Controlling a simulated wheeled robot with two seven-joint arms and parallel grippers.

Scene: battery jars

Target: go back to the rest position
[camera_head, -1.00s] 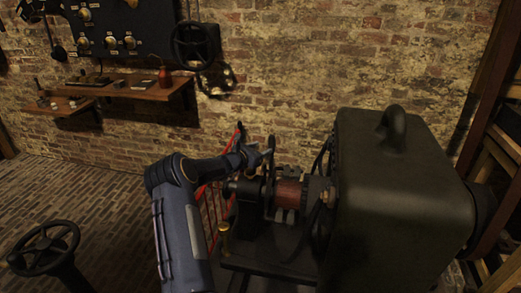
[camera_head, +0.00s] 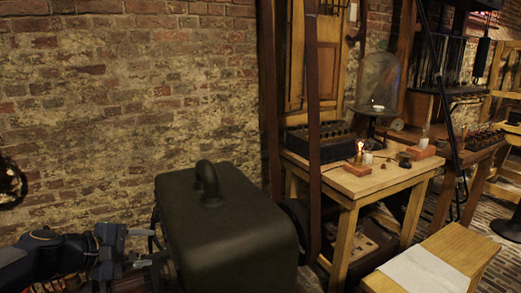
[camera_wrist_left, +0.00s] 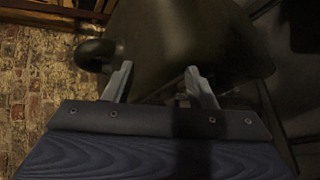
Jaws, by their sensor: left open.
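My left gripper (camera_head: 150,248) comes in at the lower left of the head view, close to the left side of a big dark box-shaped machine (camera_head: 228,232) with a loop handle on top. In the left wrist view my left gripper (camera_wrist_left: 158,85) has its two fingers spread apart with nothing held between them. The dark machine housing (camera_wrist_left: 190,35) fills the space beyond the fingers there, and its round handle shows left of the fingers. I cannot tell whether the fingers touch it. My right gripper is not in view.
A wooden table (camera_head: 378,182) stands right of the machine, with a lit candle, bricks, a black battery box (camera_head: 320,141) and a glass dome (camera_head: 377,82). A wooden bench (camera_head: 470,247) with a pale cloth is at the lower right. A brick wall (camera_head: 130,110) is behind.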

